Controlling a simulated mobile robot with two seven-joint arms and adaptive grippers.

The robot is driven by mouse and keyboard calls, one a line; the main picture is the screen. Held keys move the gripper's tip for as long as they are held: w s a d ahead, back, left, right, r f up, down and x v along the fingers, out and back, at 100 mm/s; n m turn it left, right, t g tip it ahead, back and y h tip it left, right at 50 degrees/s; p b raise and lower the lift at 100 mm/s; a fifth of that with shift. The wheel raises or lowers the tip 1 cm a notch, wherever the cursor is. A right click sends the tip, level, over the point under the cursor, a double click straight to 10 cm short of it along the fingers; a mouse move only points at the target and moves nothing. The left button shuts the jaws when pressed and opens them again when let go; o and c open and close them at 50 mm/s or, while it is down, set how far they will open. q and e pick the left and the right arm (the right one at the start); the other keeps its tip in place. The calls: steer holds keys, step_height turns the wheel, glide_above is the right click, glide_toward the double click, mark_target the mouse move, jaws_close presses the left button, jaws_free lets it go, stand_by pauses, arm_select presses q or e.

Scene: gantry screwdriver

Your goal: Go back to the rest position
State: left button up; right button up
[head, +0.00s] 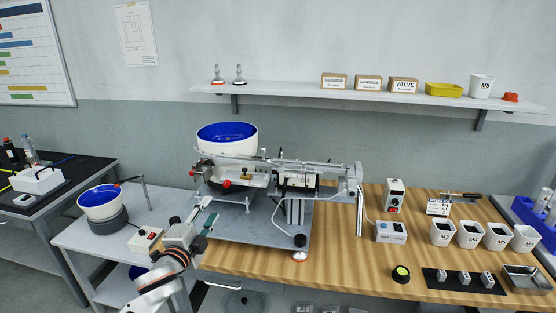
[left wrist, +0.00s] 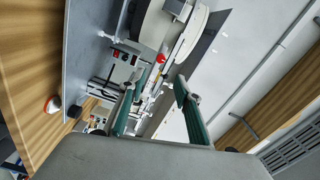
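My left gripper (head: 207,218) is at the left front of the gantry machine (head: 290,175), just over the edge between the white side table and the wooden bench. In the left wrist view its two green-padded fingers (left wrist: 156,112) stand apart with nothing between them. The machine, with its red knob (left wrist: 160,59), lies beyond the fingertips. My right gripper is in neither view.
A white side table (head: 75,238) holds a blue-lined bowl (head: 100,203) and a switch box (head: 146,239). The wooden bench (head: 340,270) carries control boxes, several white cups and a metal tray (head: 527,279). The bench's front middle is clear.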

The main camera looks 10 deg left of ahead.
arm_select(q)
steer(key=s+d+f+n+g+h, duration=0.1)
steer(key=s+d+f+n+g, duration=0.2)
steer(key=s+f, duration=1.2)
steer(key=s+d+f+n+g+h, duration=0.1)
steer(key=s+d+f+n+g, duration=0.3)
steer(key=s+d+f+n, duration=0.4)
steer(key=s+d+f, duration=0.1)
steer(key=s+f, duration=0.6)
steer(key=s, duration=0.1)
steer(key=shift+s+d+h, duration=0.2)
steer(key=shift+h, duration=0.2)
